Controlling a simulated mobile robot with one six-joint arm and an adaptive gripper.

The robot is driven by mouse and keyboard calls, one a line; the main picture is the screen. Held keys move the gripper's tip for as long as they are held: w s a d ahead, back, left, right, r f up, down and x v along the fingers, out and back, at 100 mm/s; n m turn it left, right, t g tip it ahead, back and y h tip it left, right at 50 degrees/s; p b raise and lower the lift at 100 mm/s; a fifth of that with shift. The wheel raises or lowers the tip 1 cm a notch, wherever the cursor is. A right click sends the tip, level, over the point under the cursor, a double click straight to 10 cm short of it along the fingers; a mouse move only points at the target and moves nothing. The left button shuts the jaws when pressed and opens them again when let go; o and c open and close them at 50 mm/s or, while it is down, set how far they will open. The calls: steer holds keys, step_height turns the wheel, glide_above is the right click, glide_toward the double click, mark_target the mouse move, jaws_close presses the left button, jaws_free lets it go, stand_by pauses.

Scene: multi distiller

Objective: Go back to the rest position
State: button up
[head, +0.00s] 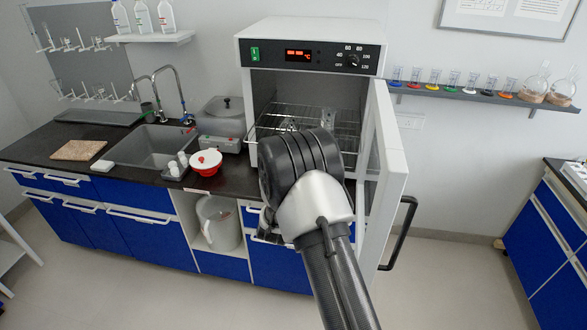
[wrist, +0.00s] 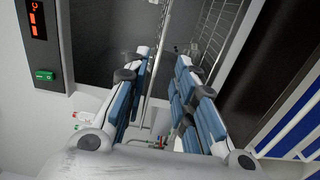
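My gripper (wrist: 165,65) is open in the wrist view, its two blue-padded fingers apart. Nothing is held between them. It points toward the inside of a white oven (head: 310,28), whose cavity and wire racks show beyond the fingers. In the head view my arm covers the middle of the oven opening and hides most of the gripper. The oven door (head: 389,150) stands open to the right, with its black handle (head: 402,232) facing outward. How far the fingertips reach inside I cannot tell.
Left of the oven, a red-and-white bowl (head: 206,162), a lidded bath (head: 222,118) and a sink (head: 150,146) are on the dark counter (head: 40,148). The floor (head: 440,280) right of the door is clear.

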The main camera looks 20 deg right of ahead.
steer(key=shift+s+a, duration=0.2)
steer(key=shift+s, duration=0.15)
steer(key=s+a+r+m+g+y, duration=0.1)
steer(key=s+a+r+m+y, duration=0.15)
steer(key=a+r+y, duration=0.4)
steer(key=s+a+r+m+g+y, duration=0.2)
steer(key=s+a+r+y, duration=0.1)
steer(key=s+a+r, duration=0.45)
steer(key=s+a+f+m+g, duration=0.2)
steer(key=s+m+g, duration=0.4)
steer(key=s, duration=2.8)
steer(key=shift+s+m+g, duration=0.25)
steer(key=shift+m+g, duration=0.1)
steer(key=shift+g, duration=0.35)
